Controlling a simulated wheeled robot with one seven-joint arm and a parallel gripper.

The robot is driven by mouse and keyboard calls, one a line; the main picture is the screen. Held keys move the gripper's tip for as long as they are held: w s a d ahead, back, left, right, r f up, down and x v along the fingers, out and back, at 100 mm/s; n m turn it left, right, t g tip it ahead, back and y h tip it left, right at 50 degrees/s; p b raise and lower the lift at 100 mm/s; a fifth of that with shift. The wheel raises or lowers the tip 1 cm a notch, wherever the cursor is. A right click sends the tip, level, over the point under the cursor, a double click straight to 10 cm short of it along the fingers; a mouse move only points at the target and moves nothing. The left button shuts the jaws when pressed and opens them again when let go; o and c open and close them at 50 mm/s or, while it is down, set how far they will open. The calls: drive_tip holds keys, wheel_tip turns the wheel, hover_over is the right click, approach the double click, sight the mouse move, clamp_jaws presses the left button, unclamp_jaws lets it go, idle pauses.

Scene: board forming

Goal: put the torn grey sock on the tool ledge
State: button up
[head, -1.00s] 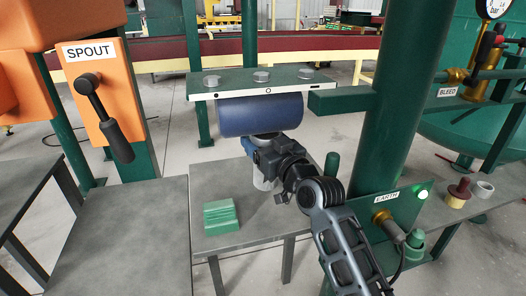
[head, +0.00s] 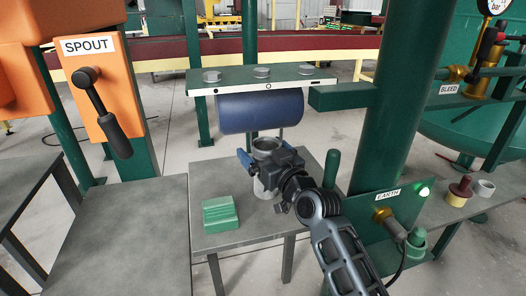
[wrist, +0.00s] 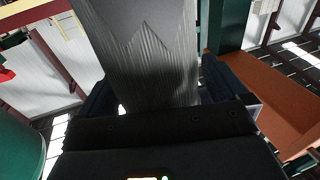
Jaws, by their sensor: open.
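The torn grey sock (head: 265,146) is a pale grey ribbed tube with an open top, upright below the blue cylinder. In the wrist view the sock (wrist: 150,60) stands between the two dark fingers and has a jagged tear edge. My gripper (head: 258,158) is around the sock with its jaws open; whether a finger touches it I cannot tell. The lower part of the sock is partly hidden by my gripper. No label marks a tool ledge; a grey shelf (head: 452,208) at the right carries small items.
A blue cylinder (head: 258,113) hangs under a bolted plate (head: 240,84) just above the sock. A grey table (head: 235,238) carries a green block (head: 220,213). A green post (head: 392,110) and the EARTH panel (head: 412,215) stand close right of my arm. The left grey table (head: 130,240) is clear.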

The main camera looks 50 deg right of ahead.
drive_tip(key=shift+r, duration=0.1)
drive_tip(key=r+b+v, duration=0.1)
drive_tip(key=b+v, duration=0.1)
drive_tip(key=v, duration=1)
drive_tip(key=shift+f, duration=0.4)
drive_tip(key=s+a+f+n+g+y, duration=0.1)
drive_tip(key=s+a+f, duration=0.3)
drive_tip(key=s+a, duration=0.2)
drive_tip(key=s+a+f+g+y, duration=0.1)
drive_tip(key=s+a+f, duration=0.3)
drive_tip(key=s+a, duration=0.2)
drive_tip(key=s+a+n+y, duration=0.1)
drive_tip(key=s+a+y, duration=0.1)
drive_tip(key=s, duration=0.5)
drive_tip(key=s+a+r+n+g+y, duration=0.1)
drive_tip(key=s+a+y, duration=0.1)
drive_tip(key=s+a, duration=0.3)
drive_tip(key=s, duration=0.3)
drive_tip(key=shift+a+r+n, duration=0.2)
drive_tip(key=shift+a+n, duration=0.1)
drive_tip(key=shift+n, duration=0.1)
